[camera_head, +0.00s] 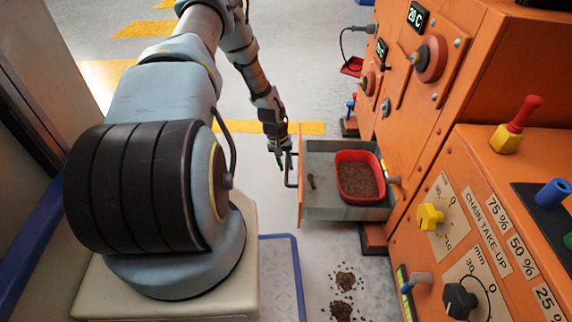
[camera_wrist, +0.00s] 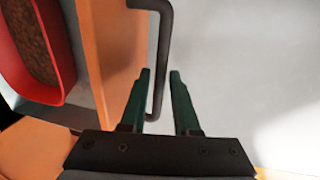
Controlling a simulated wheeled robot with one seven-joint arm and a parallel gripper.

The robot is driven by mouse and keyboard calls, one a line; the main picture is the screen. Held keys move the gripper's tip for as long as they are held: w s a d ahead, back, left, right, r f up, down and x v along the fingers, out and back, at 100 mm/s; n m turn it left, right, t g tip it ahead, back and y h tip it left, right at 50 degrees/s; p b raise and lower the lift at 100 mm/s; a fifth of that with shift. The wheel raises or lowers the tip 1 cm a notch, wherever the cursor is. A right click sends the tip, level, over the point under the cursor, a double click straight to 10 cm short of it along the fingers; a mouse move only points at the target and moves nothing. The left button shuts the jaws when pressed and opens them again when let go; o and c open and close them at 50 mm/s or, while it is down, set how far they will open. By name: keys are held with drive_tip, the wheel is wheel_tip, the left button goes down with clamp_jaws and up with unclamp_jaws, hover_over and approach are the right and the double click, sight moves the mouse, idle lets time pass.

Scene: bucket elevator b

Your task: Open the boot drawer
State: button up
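The boot drawer (camera_head: 325,213) is pulled out from the orange machine, showing its grey inside and orange front. Its dark bar handle (camera_head: 290,172) is on the left-hand front face; it also shows in the wrist view (camera_wrist: 164,45). My gripper (camera_head: 279,158) is at the handle. In the wrist view its two green fingers (camera_wrist: 160,73) are apart, and the handle's bar runs between them with a gap to the right finger. Contact with the left finger cannot be told.
Brown granules (camera_head: 343,282) lie in piles on the floor in front of the machine. The machine's panel has a yellow knob (camera_head: 430,216), a black knob (camera_head: 459,299) and a red-topped lever (camera_head: 516,125). Grey floor (camera_head: 262,205) is clear left of the drawer.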

drive_tip(key=shift+o, duration=1.2)
drive_tip(key=shift+r, duration=0.1)
wheel_tip(320, 180, up, 10)
drive_tip(key=a+p, duration=0.2)
drive_tip(key=p, duration=0.1)
drive_tip(key=shift+w+r, duration=0.15)
drive_tip(key=shift+r, duration=0.1)
